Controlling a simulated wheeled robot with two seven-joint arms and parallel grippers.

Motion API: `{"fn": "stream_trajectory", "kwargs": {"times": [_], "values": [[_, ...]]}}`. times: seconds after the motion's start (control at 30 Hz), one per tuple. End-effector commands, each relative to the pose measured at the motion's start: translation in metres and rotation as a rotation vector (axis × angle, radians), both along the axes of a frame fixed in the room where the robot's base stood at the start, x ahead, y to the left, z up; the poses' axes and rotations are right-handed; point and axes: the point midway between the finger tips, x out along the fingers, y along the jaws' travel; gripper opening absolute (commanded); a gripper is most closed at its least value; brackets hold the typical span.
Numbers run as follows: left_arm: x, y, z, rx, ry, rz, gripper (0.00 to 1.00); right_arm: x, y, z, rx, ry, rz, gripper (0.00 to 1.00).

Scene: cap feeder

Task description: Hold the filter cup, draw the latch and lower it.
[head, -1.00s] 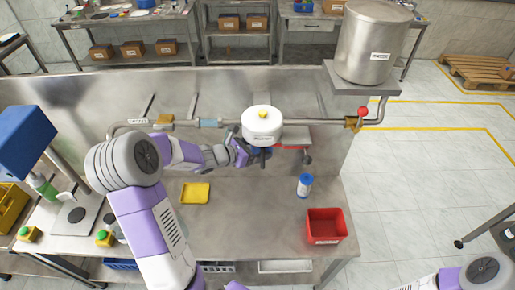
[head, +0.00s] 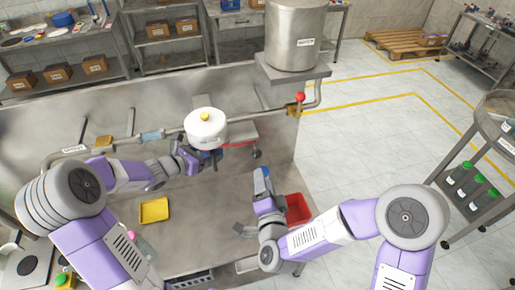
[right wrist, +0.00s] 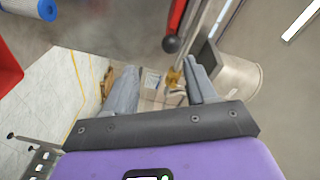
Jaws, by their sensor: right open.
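The filter housing's white head (head: 205,127) with a yellow button hangs on the pipe in the head view. My right gripper (head: 250,214) is open and empty, below and apart from the latch.
A blue-and-white cartridge (head: 261,178) stands behind my right gripper, and a red bin (head: 298,207) is beside it. A yellow tray (head: 154,210) lies on the bench. A steel tank (head: 294,35) and a red-knobbed valve (head: 300,98) are at the right.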

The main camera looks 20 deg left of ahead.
Motion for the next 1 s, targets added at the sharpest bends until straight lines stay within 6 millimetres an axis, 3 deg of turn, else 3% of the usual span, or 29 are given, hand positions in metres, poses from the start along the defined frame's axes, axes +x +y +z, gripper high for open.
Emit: {"fn": "stream_trajectory", "kwargs": {"times": [0.17, 0.7, 1.0], "values": [[0.0, 0.0, 0.0, 0.0, 0.001, 0.0, 0.44, 0.002, 0.006, 0.015, 0.04, -0.032, -0.013, 0.56], [0.0, 0.0, 0.0, 0.001, 0.001, 0.0, 0.44, 0.089, 0.041, 0.014, 0.039, -0.032, -0.013, 0.56], [0.0, 0.0, -0.001, 0.001, 0.001, 0.0, 0.44, 0.107, 0.049, 0.014, 0.037, -0.032, -0.012, 0.56]]}}
